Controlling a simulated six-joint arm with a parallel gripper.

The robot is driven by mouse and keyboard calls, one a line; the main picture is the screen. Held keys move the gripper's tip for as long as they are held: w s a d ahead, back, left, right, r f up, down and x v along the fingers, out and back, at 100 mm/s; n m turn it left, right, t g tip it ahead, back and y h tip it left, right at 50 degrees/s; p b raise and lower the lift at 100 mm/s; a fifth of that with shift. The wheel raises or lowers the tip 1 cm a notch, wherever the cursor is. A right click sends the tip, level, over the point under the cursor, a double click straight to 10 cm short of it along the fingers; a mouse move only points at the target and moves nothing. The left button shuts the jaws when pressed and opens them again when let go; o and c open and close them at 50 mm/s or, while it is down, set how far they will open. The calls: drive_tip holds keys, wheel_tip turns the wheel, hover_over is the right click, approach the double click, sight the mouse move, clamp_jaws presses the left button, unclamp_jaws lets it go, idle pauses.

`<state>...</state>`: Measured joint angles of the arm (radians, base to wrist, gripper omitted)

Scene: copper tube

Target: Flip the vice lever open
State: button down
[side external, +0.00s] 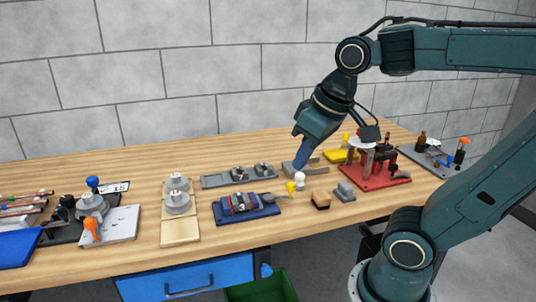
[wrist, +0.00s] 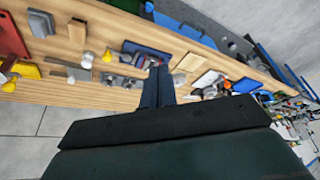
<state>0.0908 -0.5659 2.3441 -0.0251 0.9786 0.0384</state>
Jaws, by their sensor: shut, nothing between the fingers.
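A blue block-like fixture (side external: 246,204) with dark and reddish parts on top sits mid-bench in the side view; it looks like the vice. It also shows in the wrist view (wrist: 147,52), just beyond my fingertips. A yellow-tipped piece (side external: 291,187) stands by its right end, perhaps the lever; I cannot tell whether it is joined to the fixture. My gripper (side external: 300,162) points down above the back of the bench, right of and behind the blue fixture, near a grey block. In the wrist view its fingers (wrist: 158,84) are together and empty.
A red fixture (side external: 374,172) stands close on the right, with a white-topped piece (side external: 300,180) below my gripper. A grey tray (side external: 239,176) lies behind the blue fixture. Small blocks (side external: 320,200) lie in front. Some bare wood shows at the front edge.

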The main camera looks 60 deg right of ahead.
drive_tip(key=w+d+f+m+g+y, duration=0.1)
drive_tip(key=w+d+m+g, duration=0.2)
drive_tip(key=w+d, duration=0.45)
drive_tip(key=w+d+f+m+g, duration=0.2)
drive_tip(key=w+d, duration=0.5)
drive_tip(key=d, duration=0.2)
drive_tip(key=w+d+f+m+g+y, duration=0.1)
drive_tip(key=w+d+f+m, duration=0.1)
drive_tip(key=d+f, duration=0.2)
drive_tip(key=d, duration=0.3)
drive_tip(key=shift+d+f+g, duration=0.2)
drive_tip(key=shift+f+g, duration=0.1)
drive_tip(key=shift+f, duration=0.1)
drive_tip(key=shift+f, duration=0.1)
drive_tip(key=x, duration=1)
drive_tip(key=shift+f, duration=0.1)
drive_tip(key=shift+s+a, duration=0.65)
drive_tip(key=shift+s, duration=0.05)
drive_tip(key=shift+s+a, duration=0.65)
drive_tip(key=shift+s, duration=0.15)
